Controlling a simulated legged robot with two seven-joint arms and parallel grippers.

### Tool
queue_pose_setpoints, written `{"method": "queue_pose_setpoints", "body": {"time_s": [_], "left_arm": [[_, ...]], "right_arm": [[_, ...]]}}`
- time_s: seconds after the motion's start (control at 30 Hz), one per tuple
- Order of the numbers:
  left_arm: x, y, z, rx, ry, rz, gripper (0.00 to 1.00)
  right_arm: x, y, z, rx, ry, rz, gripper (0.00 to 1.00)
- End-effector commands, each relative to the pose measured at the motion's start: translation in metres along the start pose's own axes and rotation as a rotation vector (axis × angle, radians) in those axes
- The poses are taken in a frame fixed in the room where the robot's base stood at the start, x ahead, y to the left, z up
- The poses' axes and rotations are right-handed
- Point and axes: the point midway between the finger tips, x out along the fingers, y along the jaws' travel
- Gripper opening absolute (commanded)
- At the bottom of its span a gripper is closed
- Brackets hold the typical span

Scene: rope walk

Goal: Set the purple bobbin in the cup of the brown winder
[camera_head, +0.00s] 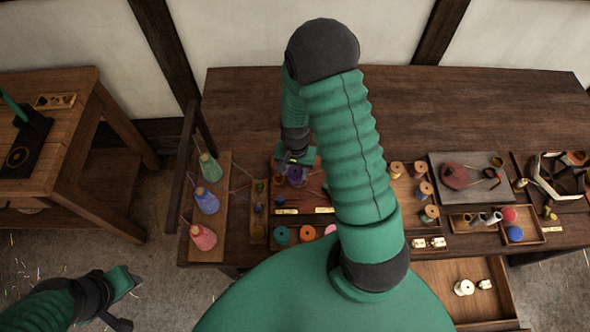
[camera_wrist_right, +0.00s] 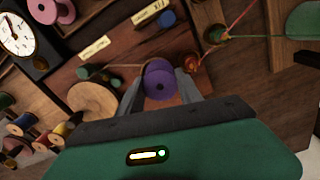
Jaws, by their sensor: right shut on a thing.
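The purple bobbin (camera_wrist_right: 160,80) is between the two fingertips of my right gripper (camera_wrist_right: 159,90), which is shut on it. In the head view the purple bobbin (camera_head: 295,174) shows just below the right gripper (camera_head: 293,165), over the left part of the bench. A small orange-red piece (camera_wrist_right: 193,63) is just beside the bobbin in the wrist view, and a pale wooden disc (camera_wrist_right: 92,98) is to its left. I cannot tell which piece is the brown winder or its cup. My left gripper (camera_head: 125,290) is low at the left, away from the bench; its jaws are unclear.
Green, blue and pink cones (camera_head: 207,202) stand on a board at the bench's left. Coloured spools (camera_head: 307,233) lie along the front edge. More spools (camera_head: 425,190) stand right of my arm. An open drawer (camera_head: 440,280) juts out at the front. The bench's back is clear.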

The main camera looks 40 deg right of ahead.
Motion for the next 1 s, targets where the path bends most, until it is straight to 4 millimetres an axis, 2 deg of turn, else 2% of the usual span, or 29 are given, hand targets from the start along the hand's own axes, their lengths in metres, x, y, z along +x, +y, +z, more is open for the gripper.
{"method": "queue_pose_setpoints", "body": {"time_s": [0.6, 1.0], "left_arm": [[0.016, 0.0, 0.004, 0.0, 0.0, 0.0, 0.36], [0.016, 0.0, 0.004, 0.0, 0.0, 0.0, 0.36]], "right_arm": [[0.021, 0.007, -0.008, 0.001, 0.001, 0.0, 0.19], [0.021, 0.007, -0.009, 0.001, 0.0, 0.0, 0.19]]}}
